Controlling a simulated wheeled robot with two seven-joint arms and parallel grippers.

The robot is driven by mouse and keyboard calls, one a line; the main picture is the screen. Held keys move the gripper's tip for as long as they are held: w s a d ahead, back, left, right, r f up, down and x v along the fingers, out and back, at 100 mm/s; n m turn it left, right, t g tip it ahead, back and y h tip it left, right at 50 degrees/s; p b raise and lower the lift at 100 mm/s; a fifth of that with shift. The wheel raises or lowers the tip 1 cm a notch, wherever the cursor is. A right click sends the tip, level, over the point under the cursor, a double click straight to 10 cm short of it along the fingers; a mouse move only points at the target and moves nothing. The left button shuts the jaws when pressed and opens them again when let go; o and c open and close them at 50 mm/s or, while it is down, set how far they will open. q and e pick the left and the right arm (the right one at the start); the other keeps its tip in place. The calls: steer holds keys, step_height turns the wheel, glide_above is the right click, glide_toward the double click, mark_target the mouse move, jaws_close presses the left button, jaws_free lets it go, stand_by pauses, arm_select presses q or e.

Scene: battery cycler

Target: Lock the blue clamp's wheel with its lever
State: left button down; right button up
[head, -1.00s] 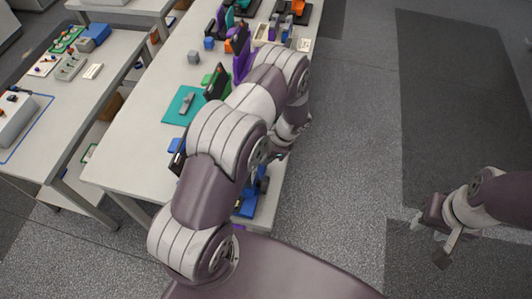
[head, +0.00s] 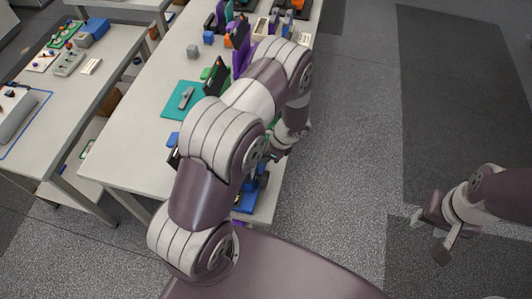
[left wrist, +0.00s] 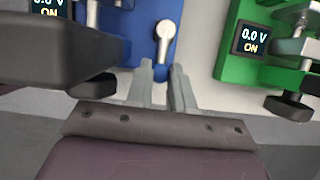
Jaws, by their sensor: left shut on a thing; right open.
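The blue clamp (head: 246,202) stands at the table's near right edge, partly hidden by my left arm in the head view. In the left wrist view its blue body (left wrist: 140,35) is at the top, with a pale metal lever (left wrist: 164,32) on it. My left gripper (left wrist: 162,76) is at the lever's lower end, its fingers close together and shut on it; the contact itself is hard to see. A black wheel-like part (left wrist: 60,48) fills the upper left, close to the camera. My right gripper (head: 431,239) is open and empty over the floor.
A green clamp (left wrist: 240,60) with a display reading 0.0 V ON stands to the right in the wrist view. A teal mat (head: 172,112) with a grey part lies on the table. Several other clamps stand further back. The floor at right is clear.

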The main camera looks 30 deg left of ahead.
arm_select(q)
steer(key=c, duration=1)
jaws_free()
